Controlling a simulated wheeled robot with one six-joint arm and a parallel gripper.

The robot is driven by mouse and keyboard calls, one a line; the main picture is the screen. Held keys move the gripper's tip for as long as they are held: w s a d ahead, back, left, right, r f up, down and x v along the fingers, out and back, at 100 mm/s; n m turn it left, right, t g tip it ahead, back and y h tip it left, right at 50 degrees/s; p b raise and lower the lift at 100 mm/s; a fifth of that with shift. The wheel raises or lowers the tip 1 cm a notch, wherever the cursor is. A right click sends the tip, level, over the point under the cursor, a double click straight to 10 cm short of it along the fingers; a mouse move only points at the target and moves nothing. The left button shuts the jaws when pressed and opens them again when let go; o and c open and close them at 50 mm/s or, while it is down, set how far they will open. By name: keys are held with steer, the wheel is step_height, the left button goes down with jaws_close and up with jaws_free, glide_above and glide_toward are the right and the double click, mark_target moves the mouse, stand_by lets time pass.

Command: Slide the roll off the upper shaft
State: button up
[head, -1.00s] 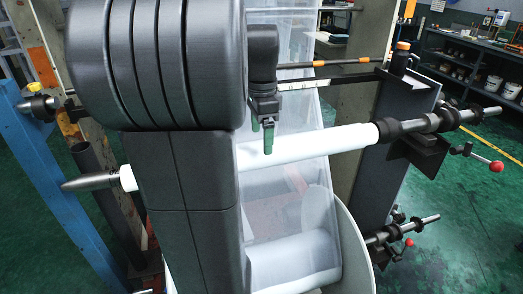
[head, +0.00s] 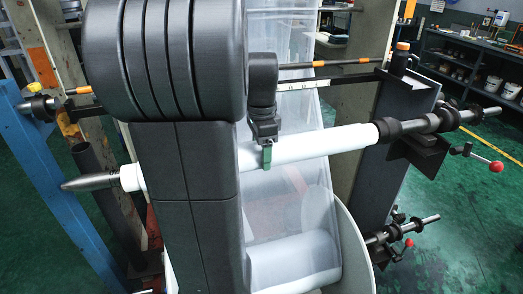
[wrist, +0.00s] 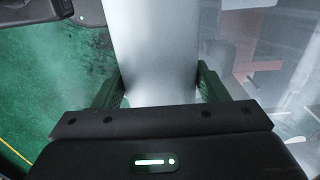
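The white roll (head: 318,145) sits on the upper shaft, whose bare metal tip (head: 88,183) sticks out at the left. The roll's left end (head: 131,177) shows beside my arm, which hides the part between.
The shaft's right side carries a dark collar (head: 388,131) and a red-knobbed lever (head: 495,165). Clear film (head: 285,205) hangs around the roll, with a lower white roll (head: 295,262) beneath. A blue post (head: 50,175) stands at left, near the shaft tip.

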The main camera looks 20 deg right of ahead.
mark_target(126, 167)
steer(key=shift+r, duration=0.1)
steer(key=c, duration=0.5)
steer(key=shift+s+a+r+p, duration=0.15)
steer(key=shift+a+p, duration=0.3)
steer(key=shift+a, duration=3.55)
steer(key=shift+s+a+f+p, duration=0.1)
steer(key=shift+a+p, duration=0.3)
steer(key=shift+a, duration=3.6)
steer(key=shift+s+a+r+p, duration=0.1)
steer(key=shift+a+p, duration=0.25)
steer(key=shift+a, duration=1.95)
steer(key=shift+s+a+p, duration=0.1)
steer(key=shift+a+p, duration=0.25)
steer(key=shift+a, duration=1.95)
steer(key=shift+s+a+p, duration=0.1)
steer(key=shift+a+p, duration=0.45)
steer(key=shift+a, duration=2.85)
steer(key=shift+s+a+p, duration=0.15)
steer(key=shift+a+p, duration=0.85)
steer(key=shift+a, duration=3.05)
steer(key=shift+s+a+p, duration=0.1)
steer(key=shift+a+p, duration=0.85)
steer(key=shift+a, duration=3.05)
